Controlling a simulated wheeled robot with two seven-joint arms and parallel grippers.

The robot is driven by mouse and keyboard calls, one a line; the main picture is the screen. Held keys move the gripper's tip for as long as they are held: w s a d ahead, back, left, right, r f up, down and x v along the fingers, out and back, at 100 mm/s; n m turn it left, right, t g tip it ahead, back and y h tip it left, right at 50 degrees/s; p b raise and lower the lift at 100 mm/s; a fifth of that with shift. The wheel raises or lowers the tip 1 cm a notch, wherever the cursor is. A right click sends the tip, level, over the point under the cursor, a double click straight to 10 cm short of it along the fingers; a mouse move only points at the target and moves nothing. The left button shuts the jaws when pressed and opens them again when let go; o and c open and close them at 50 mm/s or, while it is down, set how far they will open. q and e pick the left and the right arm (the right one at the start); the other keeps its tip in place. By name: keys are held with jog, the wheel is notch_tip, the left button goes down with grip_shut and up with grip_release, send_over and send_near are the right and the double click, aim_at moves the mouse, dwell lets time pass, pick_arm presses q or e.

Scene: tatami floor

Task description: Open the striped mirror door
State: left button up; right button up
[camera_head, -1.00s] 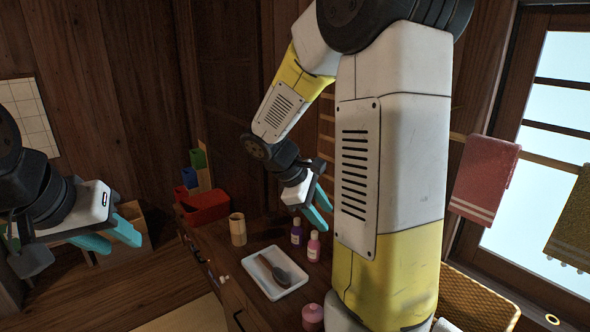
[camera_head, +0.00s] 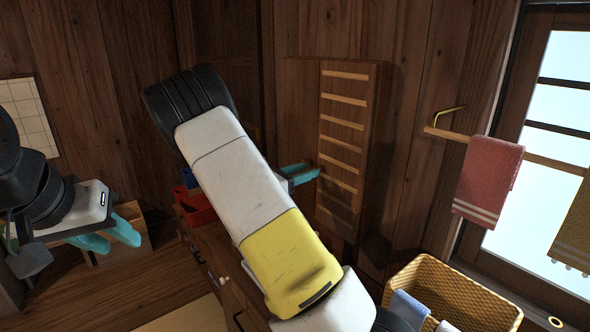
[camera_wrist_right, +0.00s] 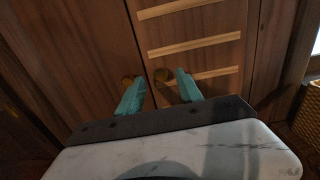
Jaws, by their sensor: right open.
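The striped mirror door (camera_head: 343,132), dark wood with several pale horizontal strips, is on the back wall and looks shut. In the right wrist view the striped door (camera_wrist_right: 205,58) fills the upper middle. In the head view my right arm hides most of this gripper (camera_head: 301,174). My left gripper (camera_head: 110,237) is open and empty at the left.
A red towel (camera_head: 487,178) hangs on a wall rail right of the door. A wicker basket (camera_head: 470,293) stands at the lower right. A red box (camera_head: 199,211) is on the counter, much of which my right arm hides.

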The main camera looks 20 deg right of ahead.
jog(key=x, duration=0.3)
jog(key=shift+d, duration=0.2)
jog(key=shift+c, duration=0.4)
grip_shut()
dwell(0.9)
